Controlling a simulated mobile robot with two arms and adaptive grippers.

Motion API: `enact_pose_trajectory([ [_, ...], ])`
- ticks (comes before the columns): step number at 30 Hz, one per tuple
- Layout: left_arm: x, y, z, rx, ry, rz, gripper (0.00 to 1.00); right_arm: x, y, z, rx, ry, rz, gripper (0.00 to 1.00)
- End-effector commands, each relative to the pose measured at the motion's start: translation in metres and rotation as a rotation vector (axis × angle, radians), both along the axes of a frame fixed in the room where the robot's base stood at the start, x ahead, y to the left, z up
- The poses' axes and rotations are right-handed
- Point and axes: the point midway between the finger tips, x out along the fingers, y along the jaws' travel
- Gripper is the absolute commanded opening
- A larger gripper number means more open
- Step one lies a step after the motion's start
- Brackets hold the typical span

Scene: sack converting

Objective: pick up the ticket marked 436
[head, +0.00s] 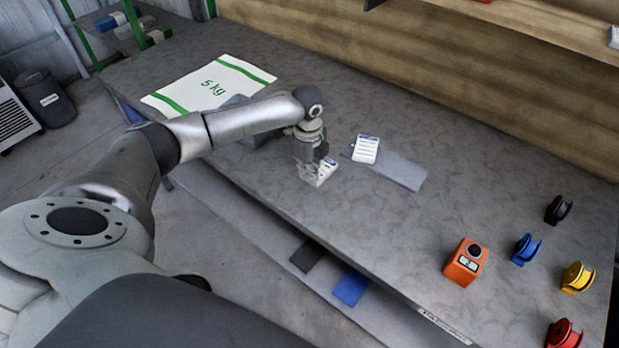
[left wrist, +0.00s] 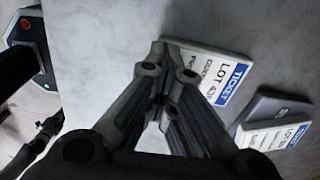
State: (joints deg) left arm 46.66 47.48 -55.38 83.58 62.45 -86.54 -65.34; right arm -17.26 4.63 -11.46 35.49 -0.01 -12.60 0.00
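A white ticket with a blue band lies at the fingertips of my left gripper (head: 311,172), near the table's front edge in the head view. My right gripper is not seen.
A white 5 kg sack (head: 190,87) lies flat behind my left arm. The table between slab and device is clear.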

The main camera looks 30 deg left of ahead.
Motion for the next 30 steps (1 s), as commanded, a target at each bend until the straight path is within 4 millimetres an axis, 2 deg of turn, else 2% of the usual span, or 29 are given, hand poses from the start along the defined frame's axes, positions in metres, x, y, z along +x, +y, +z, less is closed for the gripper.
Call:
enact_pose_trajectory([
  [1, -0.004, 0.0, -0.012, 0.006, 0.011, -0.001, 0.0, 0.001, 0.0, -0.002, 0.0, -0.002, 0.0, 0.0],
  [9, -0.004, 0.0, -0.01, 0.006, 0.011, 0.0, 0.0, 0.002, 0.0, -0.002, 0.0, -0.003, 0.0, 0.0],
  [14, -0.003, 0.0, -0.001, 0.005, 0.009, -0.001, 0.0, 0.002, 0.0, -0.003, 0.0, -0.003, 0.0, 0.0],
  [18, -0.002, 0.0, 0.022, 0.003, 0.005, 0.0, 0.0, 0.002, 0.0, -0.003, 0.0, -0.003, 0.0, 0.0],
  [20, -0.008, -0.002, 0.029, 0.002, 0.007, -0.002, 0.0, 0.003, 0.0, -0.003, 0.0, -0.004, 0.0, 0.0],
  [29, -0.051, -0.023, 0.088, 0.003, 0.003, -0.005, 0.0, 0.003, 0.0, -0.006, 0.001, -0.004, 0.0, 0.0],
  [30, -0.059, -0.027, 0.089, 0.003, 0.005, -0.005, 0.0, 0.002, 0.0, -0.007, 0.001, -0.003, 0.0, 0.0],
])
